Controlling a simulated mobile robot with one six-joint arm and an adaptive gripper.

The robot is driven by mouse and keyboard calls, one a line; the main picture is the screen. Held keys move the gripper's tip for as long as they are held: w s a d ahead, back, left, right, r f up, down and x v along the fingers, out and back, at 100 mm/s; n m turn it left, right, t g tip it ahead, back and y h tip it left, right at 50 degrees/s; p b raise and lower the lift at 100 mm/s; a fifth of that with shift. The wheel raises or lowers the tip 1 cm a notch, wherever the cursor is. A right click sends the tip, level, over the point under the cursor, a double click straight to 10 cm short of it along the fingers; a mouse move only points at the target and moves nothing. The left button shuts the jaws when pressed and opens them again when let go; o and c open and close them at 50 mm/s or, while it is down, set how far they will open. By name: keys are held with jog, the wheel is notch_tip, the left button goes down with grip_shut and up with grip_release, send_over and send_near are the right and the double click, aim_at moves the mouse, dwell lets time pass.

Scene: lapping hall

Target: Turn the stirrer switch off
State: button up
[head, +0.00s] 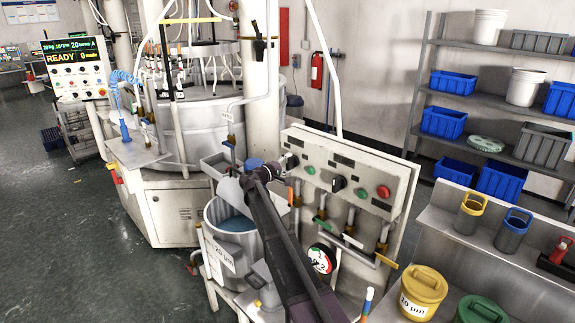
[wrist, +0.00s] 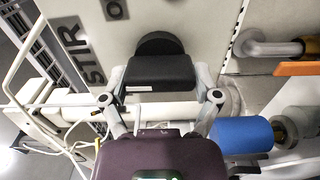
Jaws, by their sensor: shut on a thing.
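The control panel (head: 345,160) is a pale, sloped box with buttons and a black knob. My gripper (head: 282,165) is at its left end and covers part of it. In the wrist view the stirrer switch (wrist: 159,43) is a black rotary knob beside the printed word STIR (wrist: 85,55). My gripper (wrist: 160,80) is in front of it, shut on the switch. The fingers hide most of the knob, so its exact pointing direction is unclear. Part of another letter, like an O, shows beside STIR.
A red button (head: 383,191) and another black knob (head: 338,183) are further right on the panel. Valves and pipes hang below it, with a round gauge (head: 321,258). A bucket of liquid (head: 232,222) stands left of my arm. Lidded tubs (head: 423,290) stand at right.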

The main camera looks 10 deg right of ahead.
dwell(0.4)
jog(key=o, duration=1)
jog(key=shift+d, duration=0.1)
jog(key=shift+c, duration=0.2)
jog(key=v, duration=1.2)
